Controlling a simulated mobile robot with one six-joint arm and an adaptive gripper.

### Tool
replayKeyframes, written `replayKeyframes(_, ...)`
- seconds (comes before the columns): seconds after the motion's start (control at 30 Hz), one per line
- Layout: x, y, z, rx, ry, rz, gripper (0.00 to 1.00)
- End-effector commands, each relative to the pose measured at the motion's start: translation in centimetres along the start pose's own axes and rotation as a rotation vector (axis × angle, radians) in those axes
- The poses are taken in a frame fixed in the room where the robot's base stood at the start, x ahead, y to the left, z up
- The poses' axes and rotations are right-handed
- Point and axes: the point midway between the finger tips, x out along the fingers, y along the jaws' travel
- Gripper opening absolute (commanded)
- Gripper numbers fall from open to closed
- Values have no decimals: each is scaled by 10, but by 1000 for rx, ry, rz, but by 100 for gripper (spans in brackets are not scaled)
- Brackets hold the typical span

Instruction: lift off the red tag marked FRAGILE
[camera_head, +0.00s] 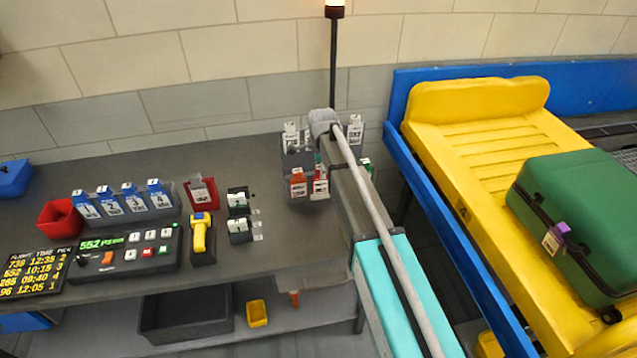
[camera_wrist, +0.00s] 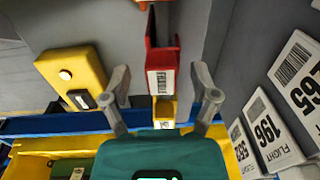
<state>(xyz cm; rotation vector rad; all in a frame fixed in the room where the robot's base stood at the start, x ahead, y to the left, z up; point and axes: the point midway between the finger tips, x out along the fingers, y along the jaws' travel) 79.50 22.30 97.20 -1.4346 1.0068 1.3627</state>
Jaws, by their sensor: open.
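A red tag (camera_wrist: 160,58) with a white printed label is at the upper middle of the wrist view, seen steeply; I cannot read its print surely. In the head view a red tag (camera_head: 320,187) hangs at the front of the grey tag rack (camera_head: 318,203), beside an orange tag (camera_head: 297,184). My gripper (camera_wrist: 162,78) is open, one finger to each side of the red tag's label, with visible gaps and no clear contact. In the head view my arm hides the gripper's fingers.
White flight tags (camera_wrist: 270,135) stand close on the right in the wrist view. Blue numbered tags (camera_head: 125,200), a red bin (camera_head: 60,218) and a yellow scanner (camera_head: 200,236) are on the table's left. A green suitcase (camera_head: 575,215) lies on the yellow tray (camera_head: 470,150) at right.

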Motion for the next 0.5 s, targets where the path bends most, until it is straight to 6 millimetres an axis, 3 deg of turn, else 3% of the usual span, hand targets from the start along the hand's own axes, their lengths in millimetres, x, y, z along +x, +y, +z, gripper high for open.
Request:
replayKeyframes(0.3,0,0,0,0,0,0,77)
replayKeyframes(0.5,0,0,0,0,0,0,42)
